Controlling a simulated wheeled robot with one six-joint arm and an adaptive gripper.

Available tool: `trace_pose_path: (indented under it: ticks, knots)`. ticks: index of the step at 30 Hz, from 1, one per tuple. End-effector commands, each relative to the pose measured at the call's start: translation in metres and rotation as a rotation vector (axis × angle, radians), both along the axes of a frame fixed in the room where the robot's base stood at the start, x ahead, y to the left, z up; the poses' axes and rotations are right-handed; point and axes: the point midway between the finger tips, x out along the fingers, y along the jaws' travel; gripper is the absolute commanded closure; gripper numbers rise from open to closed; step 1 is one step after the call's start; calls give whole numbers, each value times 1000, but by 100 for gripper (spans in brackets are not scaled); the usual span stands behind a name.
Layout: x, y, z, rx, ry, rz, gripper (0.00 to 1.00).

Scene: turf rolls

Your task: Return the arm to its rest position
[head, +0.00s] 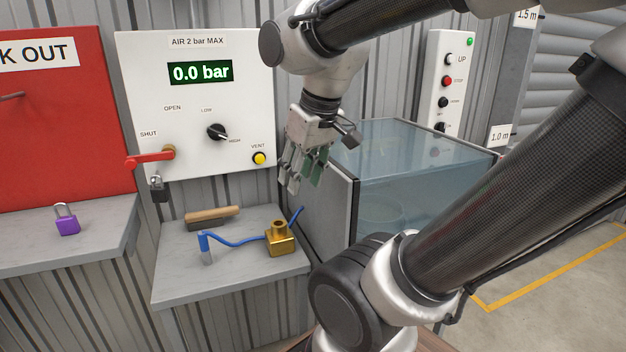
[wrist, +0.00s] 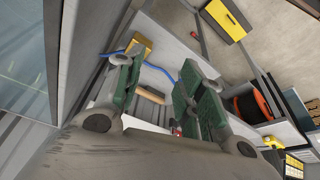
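My gripper (head: 303,182) hangs in front of the air panel's right edge in the head view, fingers pointing down, beside the glass-walled tank. In the wrist view the two green-padded fingers of my gripper (wrist: 160,88) stand apart with nothing held between them. The brass block (head: 281,241) with a blue hose (head: 236,241) lies on the small grey shelf below and left of my gripper, apart from it. My arm runs across the top and right of the head view.
The air panel (head: 195,80) reads 0.0 bar; its red handle (head: 150,158) lies level toward SHUT, a dark padlock (head: 157,188) hanging below. A wooden-handled brush (head: 213,215) lies on the shelf (head: 185,283). A purple padlock (head: 67,220) sits left. The tank (head: 410,190) stands close right.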

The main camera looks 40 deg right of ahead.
Motion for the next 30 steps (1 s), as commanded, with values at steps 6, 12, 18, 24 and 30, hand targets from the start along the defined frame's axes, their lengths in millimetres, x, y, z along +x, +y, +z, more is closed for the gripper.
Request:
trace_pose_path:
  ticks: [6,12,18,24,30]
  knots:
    - [-27,-7,-6,7,-39,-48,62]
    - [-27,-7,-6,7,-39,-48,62]
    - [-27,-7,-6,7,-39,-47,62]
    - [-27,-7,-6,7,-39,-47,62]
    - [-27,-7,-6,7,-39,-47,62]
